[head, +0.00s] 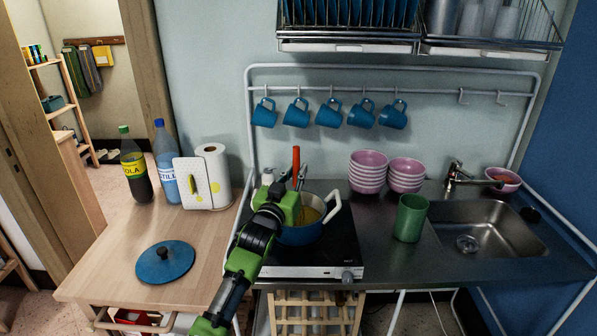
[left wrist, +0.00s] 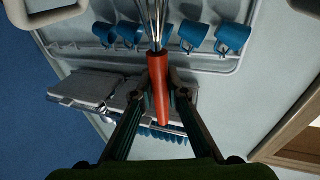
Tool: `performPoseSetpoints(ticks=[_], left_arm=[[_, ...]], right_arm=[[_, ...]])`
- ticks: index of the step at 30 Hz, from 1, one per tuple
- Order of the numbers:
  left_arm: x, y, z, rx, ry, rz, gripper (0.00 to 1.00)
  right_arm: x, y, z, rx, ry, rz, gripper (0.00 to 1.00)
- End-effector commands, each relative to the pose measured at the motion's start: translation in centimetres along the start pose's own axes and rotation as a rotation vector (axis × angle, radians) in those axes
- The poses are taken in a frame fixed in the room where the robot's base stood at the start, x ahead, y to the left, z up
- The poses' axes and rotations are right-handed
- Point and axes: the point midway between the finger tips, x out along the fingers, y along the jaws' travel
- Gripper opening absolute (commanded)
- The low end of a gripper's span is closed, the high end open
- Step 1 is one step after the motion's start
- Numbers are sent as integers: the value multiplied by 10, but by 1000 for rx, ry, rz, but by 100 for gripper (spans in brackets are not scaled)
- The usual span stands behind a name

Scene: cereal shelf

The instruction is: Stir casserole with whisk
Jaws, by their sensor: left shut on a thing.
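The blue casserole (head: 303,237) with white handles stands on the black hob, with yellowish contents inside. My left gripper (head: 298,178) is above the casserole and covers its left side. It is shut on the whisk's red handle (head: 296,160), which points up. In the left wrist view, the gripper (left wrist: 159,92) has a finger on each side of the whisk's red handle (left wrist: 160,85). The metal wires run out of the top of that view, so their ends are hidden. I cannot tell whether they touch the contents. My right gripper is not in view.
The blue lid (head: 165,264) lies on the wooden counter, near two bottles (head: 135,165) and a paper roll (head: 214,170). Right of the hob (head: 340,250) are pink bowls (head: 368,172), a green cup (head: 410,218) and the sink (head: 485,235). Blue mugs (head: 329,113) hang from a rail above.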

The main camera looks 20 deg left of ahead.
Motion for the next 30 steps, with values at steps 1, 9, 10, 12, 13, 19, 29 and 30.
performPoseSetpoints(ticks=[1,9,10,12,13,19,29,30], left_arm=[[0,0,0,0,1,0,0],[1,0,-8,0,2,0,0],[1,0,-10,0,2,0,0],[2,0,-16,0,2,0,0],[2,0,-19,0,2,0,0],[4,0,-35,-1,2,0,0],[7,0,-62,-1,2,0,0],[7,0,-65,-1,2,0,0]], right_arm=[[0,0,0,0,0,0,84],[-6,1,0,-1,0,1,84],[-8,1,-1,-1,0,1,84],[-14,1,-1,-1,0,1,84],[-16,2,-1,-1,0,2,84],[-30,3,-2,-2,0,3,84],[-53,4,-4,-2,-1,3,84],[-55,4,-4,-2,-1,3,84]])
